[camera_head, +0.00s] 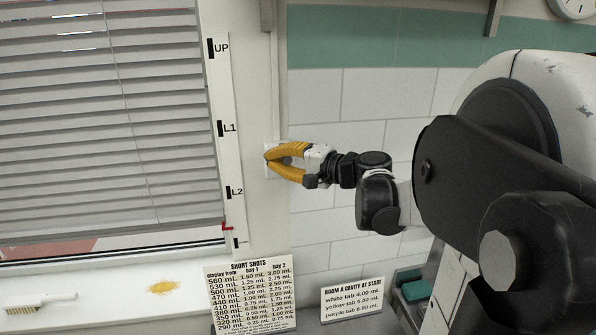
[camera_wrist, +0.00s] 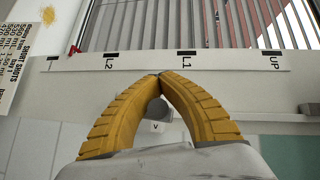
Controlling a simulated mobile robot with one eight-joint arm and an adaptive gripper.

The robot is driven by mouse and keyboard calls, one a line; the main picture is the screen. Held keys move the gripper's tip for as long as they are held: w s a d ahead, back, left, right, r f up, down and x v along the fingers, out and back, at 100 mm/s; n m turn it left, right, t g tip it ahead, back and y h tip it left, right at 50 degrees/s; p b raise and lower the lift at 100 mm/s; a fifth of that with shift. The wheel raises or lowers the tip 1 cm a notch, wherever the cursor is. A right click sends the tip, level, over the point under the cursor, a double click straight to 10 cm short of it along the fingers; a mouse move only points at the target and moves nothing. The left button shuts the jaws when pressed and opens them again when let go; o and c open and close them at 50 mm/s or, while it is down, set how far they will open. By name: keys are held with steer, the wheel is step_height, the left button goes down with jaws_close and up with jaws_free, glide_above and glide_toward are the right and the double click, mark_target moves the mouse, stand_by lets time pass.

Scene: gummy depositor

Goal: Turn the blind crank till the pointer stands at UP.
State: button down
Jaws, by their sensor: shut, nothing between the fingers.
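The blind (camera_head: 110,120) hangs over the window, its bottom edge near the sill. A white scale strip (camera_head: 228,140) beside it is marked UP, L1 and L2. The red pointer (camera_head: 227,227) stands below L2, near the bottom mark; it also shows in the wrist view (camera_wrist: 75,49). My gripper (camera_head: 267,157) is shut, its yellow fingertips touching each other by the wall right of the strip. In the wrist view, a grey rounded part (camera_wrist: 157,108), perhaps the crank, shows between the curved fingers (camera_wrist: 159,75). Whether they touch it I cannot tell. Most of the crank is hidden.
Two printed cards, SHORT SHOTS (camera_head: 250,298) and ROOM A CAVITY AT START (camera_head: 352,301), stand below my gripper. A brush (camera_head: 38,302) and a yellow crumb patch (camera_head: 163,287) lie on the sill. The tiled wall (camera_head: 330,220) around my arm is clear.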

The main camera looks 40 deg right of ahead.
steer(key=shift+w+d, duration=0.1)
steer(key=shift+d, duration=0.3)
steer(key=c, duration=0.8)
jaws_free()
